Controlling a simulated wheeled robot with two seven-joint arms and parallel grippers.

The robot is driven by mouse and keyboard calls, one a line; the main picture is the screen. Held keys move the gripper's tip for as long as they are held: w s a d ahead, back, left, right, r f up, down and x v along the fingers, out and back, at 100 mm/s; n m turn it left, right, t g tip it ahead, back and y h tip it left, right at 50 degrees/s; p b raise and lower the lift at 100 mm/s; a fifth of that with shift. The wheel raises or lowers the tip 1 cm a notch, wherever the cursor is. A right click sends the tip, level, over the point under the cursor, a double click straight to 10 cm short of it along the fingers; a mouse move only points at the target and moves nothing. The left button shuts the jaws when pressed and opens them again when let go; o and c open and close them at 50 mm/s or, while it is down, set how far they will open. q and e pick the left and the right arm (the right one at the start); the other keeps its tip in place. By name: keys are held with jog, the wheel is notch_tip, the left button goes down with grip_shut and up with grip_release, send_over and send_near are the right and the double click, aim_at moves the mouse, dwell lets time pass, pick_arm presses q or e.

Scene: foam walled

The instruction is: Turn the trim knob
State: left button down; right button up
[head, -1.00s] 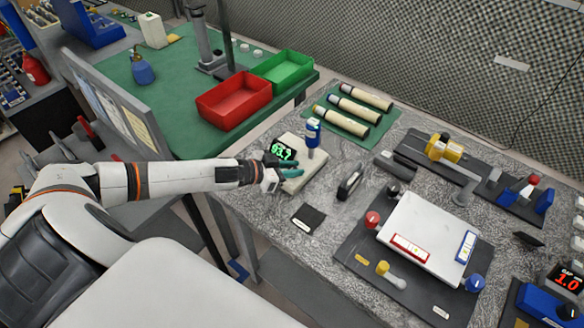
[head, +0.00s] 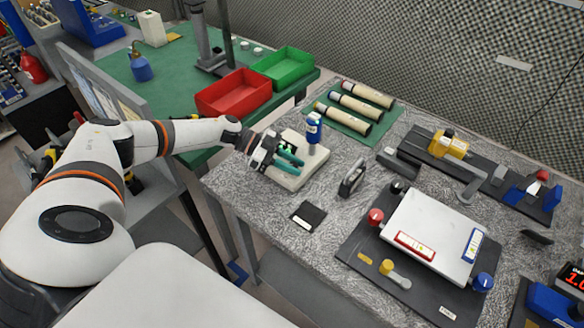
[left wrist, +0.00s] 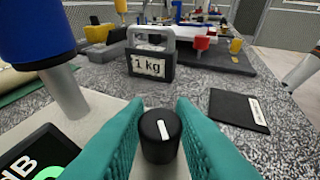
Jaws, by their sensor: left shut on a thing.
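The trim knob (left wrist: 159,138) is a black round knob with a white pointer line, on a pale instrument base (head: 312,168). In the left wrist view it sits between the two teal fingers, and the line tilts slightly left at its top. My left gripper (head: 289,158) is shut on the knob. In the head view the gripper hides the knob and most of the green-lit display. The display (left wrist: 38,158) shows only in part in the left wrist view, with "dB" on it. A blue-capped post (head: 314,127) rises from the base beside the gripper. My right gripper is not in view.
A dark board with a white plate (head: 432,230) stands to the right. Three tubes lie on a green mat (head: 328,119) behind. Red (head: 232,97) and green bins stand at back left.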

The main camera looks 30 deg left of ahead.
pick_arm(q)
jog(key=shift+r+m+g, duration=0.1)
jog(key=shift+m+g, duration=0.3)
jog(key=shift+g, duration=0.1)
jog(key=c, duration=1.5)
grip_release()
jog(key=shift+a+b, duration=0.3)
jog(key=b+v, duration=0.2)
jog(key=v, duration=0.5)
